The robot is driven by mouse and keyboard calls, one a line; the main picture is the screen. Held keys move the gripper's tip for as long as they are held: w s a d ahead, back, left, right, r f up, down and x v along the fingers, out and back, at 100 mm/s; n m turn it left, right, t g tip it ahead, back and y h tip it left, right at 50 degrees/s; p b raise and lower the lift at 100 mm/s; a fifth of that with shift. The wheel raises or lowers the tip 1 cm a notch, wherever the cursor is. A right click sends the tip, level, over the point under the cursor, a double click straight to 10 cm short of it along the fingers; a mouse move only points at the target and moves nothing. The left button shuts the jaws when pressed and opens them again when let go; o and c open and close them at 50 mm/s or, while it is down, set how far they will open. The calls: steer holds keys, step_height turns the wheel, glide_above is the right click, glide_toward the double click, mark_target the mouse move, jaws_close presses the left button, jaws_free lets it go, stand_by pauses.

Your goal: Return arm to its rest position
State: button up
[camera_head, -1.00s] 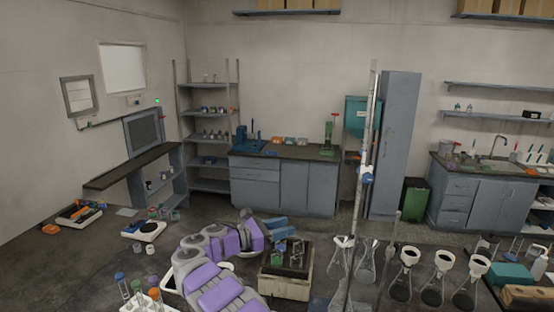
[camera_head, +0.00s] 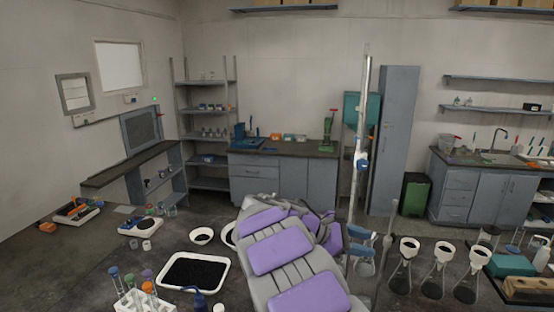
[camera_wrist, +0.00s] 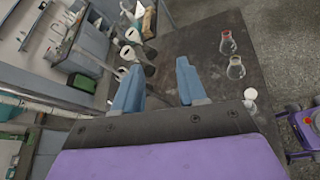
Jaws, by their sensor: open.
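My arm, grey with purple pads, rises from the bottom middle of the head view and bends to the right over the dark bench. My gripper (camera_head: 362,242) is at the right of the arm, beside a tall metal stand (camera_head: 362,150). Its two blue fingers are spread apart with nothing between them. The wrist view shows the open gripper (camera_wrist: 158,82) too, with the bench top (camera_wrist: 200,45) beyond the fingers. The arm hides part of the bench behind it.
Flasks with white funnels (camera_head: 441,265) stand right of the gripper. A white tray of dark grains (camera_head: 195,272) and a tube rack (camera_head: 140,298) are left of the arm. Two flasks (camera_wrist: 236,68) show in the wrist view. A teal box (camera_head: 511,266) sits far right.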

steer(key=s+d+f+m+g+y+b, duration=0.1)
steer(key=s+f+m+y, duration=0.25)
steer(key=s, duration=0.55)
steer(key=s+f+m+g+y+b, duration=0.1)
steer(key=s+f+m+y+b, duration=0.2)
steer(key=s, duration=0.7)
steer(key=s+d+f+m+g+y, duration=0.1)
steer(key=s+f+m+y, duration=0.2)
steer(key=s, duration=0.6)
steer(key=s+a+f+m+y+b, duration=0.1)
steer(key=s+a+f+m+y, duration=0.1)
steer(key=s+a+f, duration=0.2)
steer(key=s+a+f+m+y+b, duration=0.1)
steer(key=s+a+f+m+y, duration=0.1)
steer(key=s, duration=0.7)
steer(key=shift+s+a+f+m, duration=0.25)
steer(key=shift+a+f+m, duration=0.3)
steer(key=shift+a+f, duration=0.85)
steer(key=shift+a+r, duration=0.35)
steer(key=shift+a, duration=0.05)
steer(key=shift+a, duration=0.4)
steer(key=shift+d, duration=0.35)
